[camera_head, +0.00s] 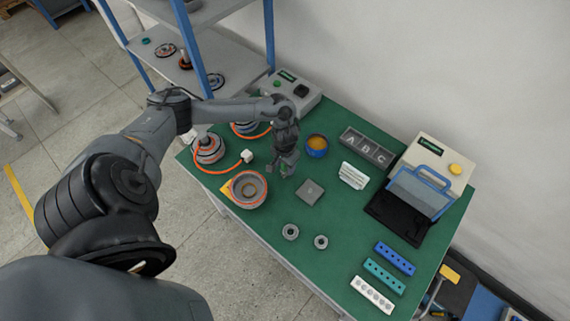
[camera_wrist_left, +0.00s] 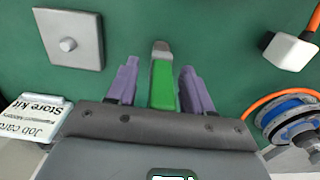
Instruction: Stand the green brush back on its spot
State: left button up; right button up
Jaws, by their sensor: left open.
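My left gripper (camera_head: 286,168) is low over the green table, between the white connector and the grey square plate. In the left wrist view its two purple fingers (camera_wrist_left: 161,92) stand apart, one on each side of the green brush (camera_wrist_left: 163,84). The brush has a green body and a grey-tan end pointing toward the top of that view. A gap shows between each finger and the brush. I cannot tell whether the brush stands or lies, and its spot cannot be made out. My right gripper is not in view.
Around the gripper are the grey plate with a knob (camera_head: 310,191), the white connector (camera_head: 247,156) on an orange cable, an orange-rimmed round part (camera_head: 247,190) and a blue bowl (camera_head: 317,147). The table's front middle holds two small rings (camera_head: 290,231).

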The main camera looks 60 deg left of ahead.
pick_arm(q)
notch_tip(320, 180, up, 11)
jog(key=p, duration=0.2)
jog(key=shift+r+p, duration=0.1)
jog(key=shift+p, duration=0.3)
jog(key=shift+r, duration=0.25)
jog(key=w+d+m+t+h, duration=0.25)
jog(key=d+m+t, duration=0.45)
jog(key=d, duration=2.1)
jog(key=s+a+r+g+y, duration=0.1)
jog(key=s+a, duration=0.1)
jog(key=s, duration=0.4)
jog(key=s+a+r+g+y, duration=0.1)
jog(key=s+a+r+g, duration=0.1)
jog(key=s, duration=0.5)
jog(key=shift+s+a+r+n, duration=0.25)
jog(key=shift+a+n, duration=0.05)
jog(key=shift+a, duration=0.1)
